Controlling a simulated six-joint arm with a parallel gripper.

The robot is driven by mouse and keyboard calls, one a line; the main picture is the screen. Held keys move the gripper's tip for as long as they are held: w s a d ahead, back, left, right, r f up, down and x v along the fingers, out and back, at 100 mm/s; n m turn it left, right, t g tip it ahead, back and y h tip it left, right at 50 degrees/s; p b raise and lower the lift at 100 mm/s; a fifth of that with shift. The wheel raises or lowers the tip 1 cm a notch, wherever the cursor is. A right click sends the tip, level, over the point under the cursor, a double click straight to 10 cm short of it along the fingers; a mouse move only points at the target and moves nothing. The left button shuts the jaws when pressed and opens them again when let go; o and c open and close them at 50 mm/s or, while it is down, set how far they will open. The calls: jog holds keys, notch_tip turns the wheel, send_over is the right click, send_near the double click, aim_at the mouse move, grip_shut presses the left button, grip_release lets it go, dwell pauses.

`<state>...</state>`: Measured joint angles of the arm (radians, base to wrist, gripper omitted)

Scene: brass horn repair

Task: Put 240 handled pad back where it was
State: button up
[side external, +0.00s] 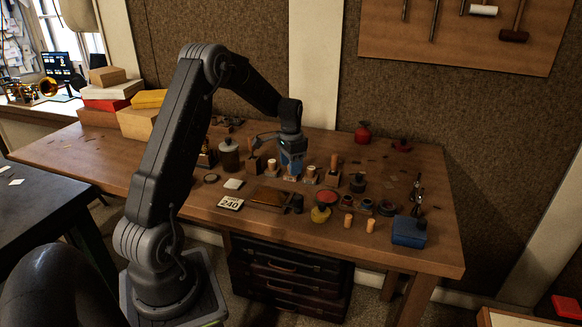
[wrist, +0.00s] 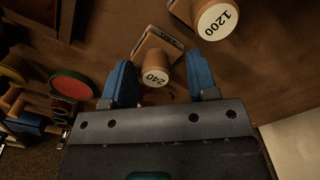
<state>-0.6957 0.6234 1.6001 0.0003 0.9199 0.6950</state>
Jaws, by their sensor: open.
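The 240 handled pad (wrist: 157,75) shows in the wrist view, a tan handle with a round white end marked 240. It stands at a wooden block (wrist: 146,45) with a small label on it. My gripper (wrist: 162,84) is open, with one blue finger on each side of the pad's handle; I cannot tell whether either finger touches it. In the side view my gripper (side external: 291,170) is low over the row of holders on the bench, and it hides the 240 pad there.
A 1200 handled pad (wrist: 217,20) stands close by at the upper right of the wrist view. In the side view, a white card marked 240 (side external: 230,203), a brown jar (side external: 228,155) and a blue box (side external: 408,231) are on the wooden bench (side external: 440,240).

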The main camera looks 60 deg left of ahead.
notch_tip(320, 180, up, 10)
jog(key=d+r, duration=0.6)
jog(key=d, duration=0.2)
jog(key=s+d+r+t+y, duration=0.1)
jog(key=s+d+r, duration=0.15)
jog(key=d, duration=0.35)
jog(key=s+d+r+t, duration=0.1)
jog(key=s+d+t, duration=0.1)
jog(key=s+d, duration=0.3)
jog(key=s+d+f+t+h, duration=0.1)
jog(key=s+d+f+t, duration=0.1)
jog(key=s+d, duration=1)
jog(key=shift+d+t, duration=0.3)
jog(key=shift+d, duration=0.2)
jog(key=shift+c, duration=0.2)
